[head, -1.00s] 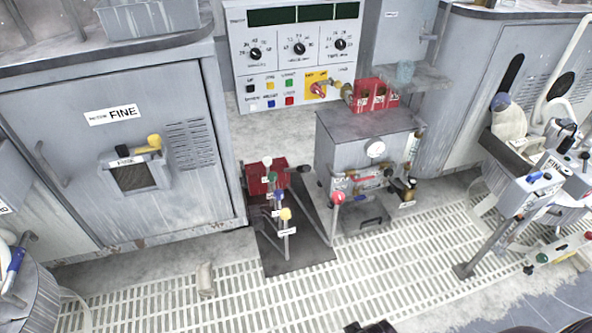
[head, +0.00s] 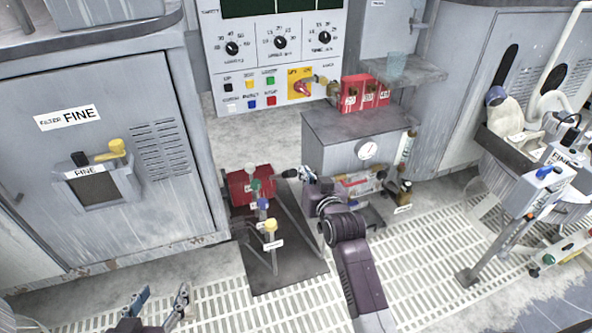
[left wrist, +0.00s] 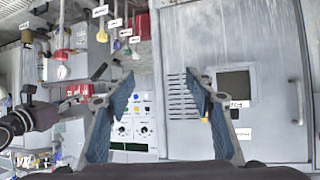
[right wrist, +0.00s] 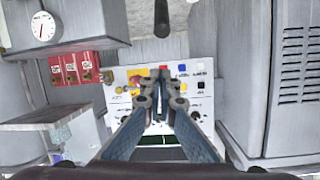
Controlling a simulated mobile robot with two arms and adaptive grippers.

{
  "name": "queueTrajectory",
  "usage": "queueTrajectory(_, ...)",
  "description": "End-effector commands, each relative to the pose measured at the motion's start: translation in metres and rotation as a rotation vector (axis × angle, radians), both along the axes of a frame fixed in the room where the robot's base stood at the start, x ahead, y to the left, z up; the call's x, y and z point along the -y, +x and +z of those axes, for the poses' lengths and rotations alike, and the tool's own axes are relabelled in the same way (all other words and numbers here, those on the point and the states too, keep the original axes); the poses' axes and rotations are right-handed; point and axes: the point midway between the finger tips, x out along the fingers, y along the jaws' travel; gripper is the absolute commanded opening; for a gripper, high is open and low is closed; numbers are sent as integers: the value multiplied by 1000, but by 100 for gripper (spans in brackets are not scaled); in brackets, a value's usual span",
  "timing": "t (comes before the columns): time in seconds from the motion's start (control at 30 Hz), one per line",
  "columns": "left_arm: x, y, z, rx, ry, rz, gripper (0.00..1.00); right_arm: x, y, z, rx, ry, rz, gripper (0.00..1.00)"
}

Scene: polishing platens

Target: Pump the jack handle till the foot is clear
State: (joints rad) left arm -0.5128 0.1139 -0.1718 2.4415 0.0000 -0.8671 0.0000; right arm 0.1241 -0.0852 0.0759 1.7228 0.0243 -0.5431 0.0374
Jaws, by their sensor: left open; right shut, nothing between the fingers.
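A red jack-like block (head: 240,187) stands on a dark floor plate (head: 290,281). Upright levers with white, green, blue and yellow (head: 271,226) knobs stand by it. A red-knobbed lever (left wrist: 62,54) shows in the left wrist view. I cannot tell which is the jack handle, nor make out the foot. My right gripper (head: 297,174) is shut and empty above the plate's right side, before the grey gauge cabinet; its fingertips (right wrist: 165,95) meet in the right wrist view. My left gripper (head: 160,301) is open and empty at lower left, with spread fingers in its wrist view (left wrist: 160,92).
A grey cabinet with a gauge (head: 367,150) stands behind my right gripper, below a control panel (head: 285,65). The FINE filter cabinet (head: 100,215) is at left. A labelled station (head: 555,185) is at right. The floor grating (head: 215,285) is largely clear in front.

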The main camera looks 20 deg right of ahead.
Motion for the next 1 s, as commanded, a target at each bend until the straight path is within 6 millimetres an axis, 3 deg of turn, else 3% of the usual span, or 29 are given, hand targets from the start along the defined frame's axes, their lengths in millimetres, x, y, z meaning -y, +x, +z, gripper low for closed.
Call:
queueTrajectory(0.13,1,1,8,22,-5,-1,50,2,7,10,30,7,-8,0)
queueTrajectory(0.57,3,6,14,57,-12,-4,50,2,11,8,28,7,-8,0)
queueTrajectory(0.77,11,22,41,197,-46,-13,50,3,27,3,29,6,-8,0)
queueTrajectory(1.0,21,36,87,406,-98,-27,50,3,50,-4,27,6,-7,0)
